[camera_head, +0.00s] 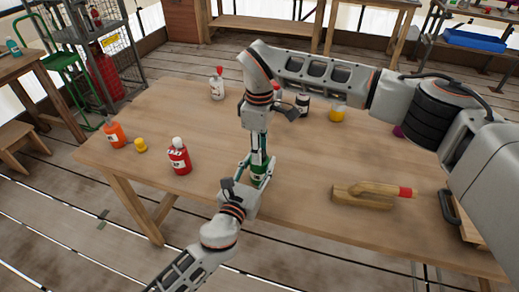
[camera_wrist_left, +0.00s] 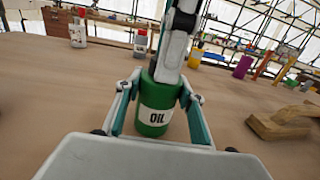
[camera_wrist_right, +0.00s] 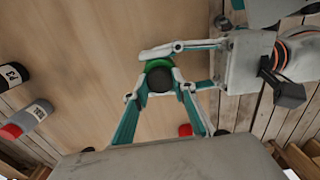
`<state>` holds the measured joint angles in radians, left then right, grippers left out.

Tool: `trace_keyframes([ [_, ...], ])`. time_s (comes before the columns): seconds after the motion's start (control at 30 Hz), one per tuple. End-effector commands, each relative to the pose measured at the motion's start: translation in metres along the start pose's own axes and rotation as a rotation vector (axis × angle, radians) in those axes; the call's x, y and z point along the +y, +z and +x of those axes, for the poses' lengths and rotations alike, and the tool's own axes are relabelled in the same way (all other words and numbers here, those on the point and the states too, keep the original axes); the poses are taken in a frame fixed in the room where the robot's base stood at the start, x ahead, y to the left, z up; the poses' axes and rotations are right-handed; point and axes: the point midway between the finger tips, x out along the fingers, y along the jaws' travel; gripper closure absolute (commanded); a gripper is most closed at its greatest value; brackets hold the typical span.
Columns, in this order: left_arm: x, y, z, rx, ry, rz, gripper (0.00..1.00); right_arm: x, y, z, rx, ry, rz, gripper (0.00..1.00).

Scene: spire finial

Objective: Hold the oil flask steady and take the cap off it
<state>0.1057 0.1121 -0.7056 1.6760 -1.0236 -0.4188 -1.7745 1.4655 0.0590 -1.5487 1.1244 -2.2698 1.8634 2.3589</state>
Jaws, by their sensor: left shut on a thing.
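The green oil flask (camera_wrist_left: 156,108), with a white OIL label, stands upright on the table; it also shows in the head view (camera_head: 258,172). My left gripper (camera_head: 255,177) is shut on its body from the front. The flask's dark round cap (camera_wrist_right: 160,79) shows from above in the right wrist view. My right gripper (camera_head: 258,150) points straight down over the flask, its fingers on either side of the cap. I cannot tell whether they touch it. In the left wrist view the right gripper's fingers hide the cap.
A red bottle (camera_head: 179,157), an orange bottle (camera_head: 115,136) and a yellow pot (camera_head: 140,145) stand at the left. A white bottle (camera_head: 217,86), a dark bottle (camera_head: 302,104) and a yellow cup (camera_head: 337,114) stand behind. A wooden tool (camera_head: 362,195) lies at right.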

Motion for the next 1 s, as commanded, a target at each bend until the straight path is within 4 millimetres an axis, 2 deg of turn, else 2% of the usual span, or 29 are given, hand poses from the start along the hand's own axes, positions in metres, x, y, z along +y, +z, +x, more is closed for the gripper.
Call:
trace_keyframes([
  [0.17,0.0000,-0.0006,-0.0001,0.001,0.000,0.000,1.00,0.0002,0.0000,-0.0003,0.000,0.001,-0.016,1.00],
  [0.27,0.0000,-0.0006,-0.0001,0.001,0.000,0.000,1.00,0.0007,-0.0001,-0.0008,0.000,0.003,-0.104,1.00],
  [1.0,-0.0003,-0.0006,-0.0002,0.001,-0.001,0.000,1.00,0.0001,-0.0006,-0.0018,-0.002,0.001,-1.518,1.00],
])
